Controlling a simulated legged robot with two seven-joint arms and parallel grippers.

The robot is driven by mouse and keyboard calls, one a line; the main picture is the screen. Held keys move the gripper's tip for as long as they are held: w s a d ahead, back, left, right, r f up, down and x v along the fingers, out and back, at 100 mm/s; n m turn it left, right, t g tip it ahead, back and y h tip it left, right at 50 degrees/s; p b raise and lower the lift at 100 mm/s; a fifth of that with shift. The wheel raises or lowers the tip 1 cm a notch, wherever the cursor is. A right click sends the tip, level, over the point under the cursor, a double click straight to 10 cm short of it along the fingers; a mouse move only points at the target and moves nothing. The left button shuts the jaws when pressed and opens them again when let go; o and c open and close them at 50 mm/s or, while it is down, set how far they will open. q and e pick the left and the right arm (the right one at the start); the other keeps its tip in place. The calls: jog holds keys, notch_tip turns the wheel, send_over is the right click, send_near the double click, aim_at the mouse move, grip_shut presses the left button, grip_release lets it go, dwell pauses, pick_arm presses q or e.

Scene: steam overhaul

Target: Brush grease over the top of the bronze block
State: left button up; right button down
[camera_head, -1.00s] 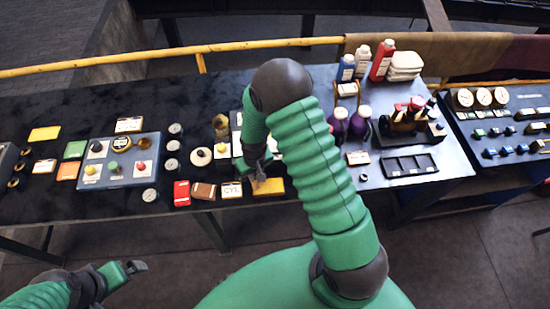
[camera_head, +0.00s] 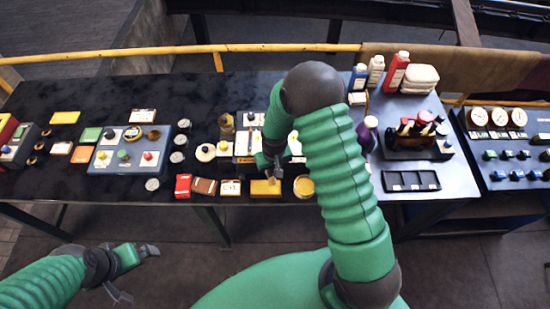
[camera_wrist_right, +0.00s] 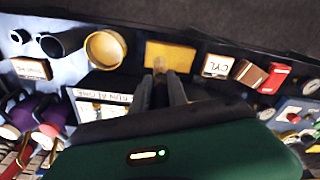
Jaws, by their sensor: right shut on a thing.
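The bronze block (camera_head: 261,188) is a flat golden-yellow block lying near the front edge of the black bench. It also shows at the top middle of the wrist view (camera_wrist_right: 180,52). My right gripper (camera_head: 272,168) is above the block, pointing down. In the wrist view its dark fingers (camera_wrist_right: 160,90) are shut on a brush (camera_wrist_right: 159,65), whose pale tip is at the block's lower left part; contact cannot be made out. A round tin with yellowish contents (camera_head: 303,186) stands right of the block. My left gripper (camera_head: 135,275) is open and empty in front of the bench.
A CYL card (camera_head: 231,187), a brown block (camera_head: 204,186) and a red block (camera_head: 183,185) lie left of the block. A blue panel with knobs (camera_head: 127,160) is farther left. A dark compartment tray (camera_head: 410,181) and bottles (camera_head: 396,72) stand to the right.

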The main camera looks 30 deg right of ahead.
jog(key=r, duration=0.1)
jog(key=r+p, duration=0.1)
jog(key=shift+w+a+r+p, duration=0.15)
jog(key=shift+a+r+p, duration=0.05)
jog(key=shift+r+p, duration=0.15)
jog(key=shift+d+r+p, duration=0.1)
jog(key=shift+r+p, duration=0.3)
jog(key=shift+r, duration=0.3)
jog(key=shift+d+r, duration=0.15)
jog(key=shift+r, duration=0.05)
